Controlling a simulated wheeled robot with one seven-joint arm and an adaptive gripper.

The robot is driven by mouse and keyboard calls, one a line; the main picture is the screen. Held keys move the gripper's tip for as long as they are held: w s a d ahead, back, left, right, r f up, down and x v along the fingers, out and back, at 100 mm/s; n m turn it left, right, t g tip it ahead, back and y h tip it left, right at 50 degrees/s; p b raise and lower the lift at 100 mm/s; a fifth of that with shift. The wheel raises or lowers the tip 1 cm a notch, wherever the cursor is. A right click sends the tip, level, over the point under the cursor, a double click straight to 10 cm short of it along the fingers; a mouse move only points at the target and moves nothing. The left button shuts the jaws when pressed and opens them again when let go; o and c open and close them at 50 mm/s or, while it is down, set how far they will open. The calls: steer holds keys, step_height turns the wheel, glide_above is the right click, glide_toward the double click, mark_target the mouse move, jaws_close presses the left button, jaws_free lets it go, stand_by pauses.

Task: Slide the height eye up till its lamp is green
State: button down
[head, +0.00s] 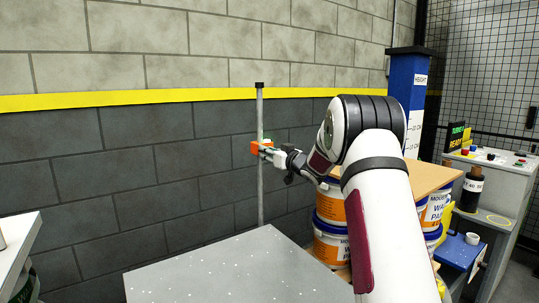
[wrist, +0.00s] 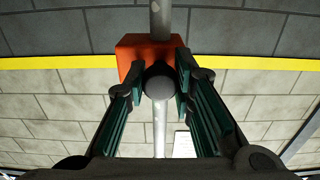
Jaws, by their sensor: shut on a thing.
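The height eye (head: 254,147) is an orange block on an upright grey pole (head: 260,195), roughly two thirds of the way up it. In the wrist view the orange block (wrist: 133,52) sits around the pole, with a dark round knob (wrist: 158,82) facing me. My gripper (head: 267,149) is at the block's right side; in the wrist view its green-padded fingers (wrist: 158,77) are on either side of the knob and shut on the eye. A small green spot shows by the block in the head view, but I cannot tell lamp from finger pad.
A grey speckled table (head: 225,270) lies below the pole. Stacked pails (head: 331,245) and a wooden board stand behind my arm. A blue height post (head: 408,75) is to the right, near a control cabinet (head: 500,185). The brick wall is behind the pole.

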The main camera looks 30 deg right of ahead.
steer(key=shift+r, duration=0.1)
steer(key=c, duration=1.3)
jaws_free()
steer(key=s, duration=1.2)
steer(key=shift+d, duration=0.15)
